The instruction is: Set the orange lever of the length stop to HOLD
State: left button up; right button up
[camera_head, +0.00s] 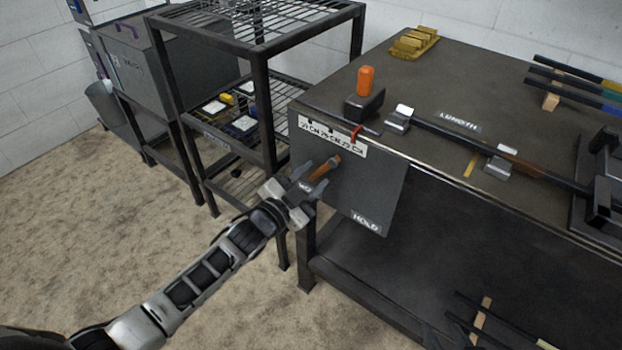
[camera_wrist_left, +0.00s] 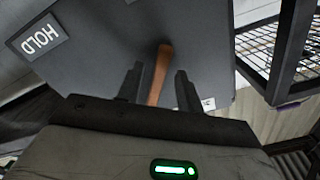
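The orange lever (camera_head: 325,167) sticks out from the dark grey panel (camera_head: 375,185) on the end of the workbench. It also shows as an orange-brown bar in the left wrist view (camera_wrist_left: 159,75). A HOLD label (camera_head: 367,222) is at the panel's lower right; another small label by the lever is partly hidden. My left gripper (camera_head: 312,178) is at the lever, its two fingers (camera_wrist_left: 160,85) open on either side of it, with a visible gap on at least one side. My right gripper is not in view.
A black wire shelf rack (camera_head: 262,95) stands just left of the panel. On the bench top (camera_head: 470,75) are an orange cylinder (camera_head: 366,80) on a black block, a LENGTH label, a long dark bar and yellow pieces (camera_head: 414,42). Floor in front is clear.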

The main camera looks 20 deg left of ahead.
pick_arm(q)
grip_shut()
